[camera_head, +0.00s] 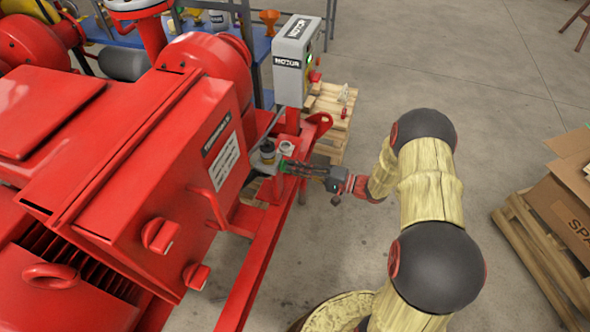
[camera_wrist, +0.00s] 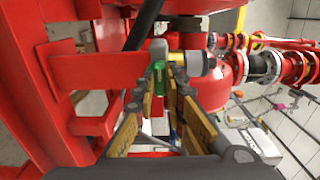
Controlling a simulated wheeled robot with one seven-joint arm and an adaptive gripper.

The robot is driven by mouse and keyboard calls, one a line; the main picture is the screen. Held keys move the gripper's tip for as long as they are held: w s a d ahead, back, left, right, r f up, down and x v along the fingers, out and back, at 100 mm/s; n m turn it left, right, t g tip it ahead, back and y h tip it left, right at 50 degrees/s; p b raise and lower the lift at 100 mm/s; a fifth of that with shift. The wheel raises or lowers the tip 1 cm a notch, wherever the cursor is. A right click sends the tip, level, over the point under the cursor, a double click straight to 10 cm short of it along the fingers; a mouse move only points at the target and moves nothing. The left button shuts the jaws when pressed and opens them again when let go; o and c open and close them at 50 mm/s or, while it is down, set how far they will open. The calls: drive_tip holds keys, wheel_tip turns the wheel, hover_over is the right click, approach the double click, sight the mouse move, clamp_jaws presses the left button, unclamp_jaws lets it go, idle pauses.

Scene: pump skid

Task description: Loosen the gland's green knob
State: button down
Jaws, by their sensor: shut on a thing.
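The gland's green knob (camera_wrist: 158,72) shows at the tips of my gripper (camera_wrist: 166,80) in the wrist view. The two fingers close on it from both sides and partly hide it. In the head view my gripper (camera_head: 284,165) reaches in from the right, level with the red frame, and a bit of green (camera_head: 286,147) shows at its tips. A grey fitting with a yellow band (camera_wrist: 194,64) sits beside the knob in the wrist view. In the head view a dark-topped fitting (camera_head: 267,151) stands just left of the fingertips.
A large red motor housing with a terminal box (camera_head: 222,150) fills the left. A grey motor control box (camera_head: 297,60) stands behind, near a wooden pallet (camera_head: 330,105). Another pallet with a cardboard box (camera_head: 565,205) is at the right. The floor between is clear.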

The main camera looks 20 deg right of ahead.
drive_tip(key=shift+f, duration=0.1)
drive_tip(key=c, duration=1.9)
unclamp_jaws()
drive_tip(key=shift+o, duration=0.3)
drive_tip(key=v, duration=1.2)
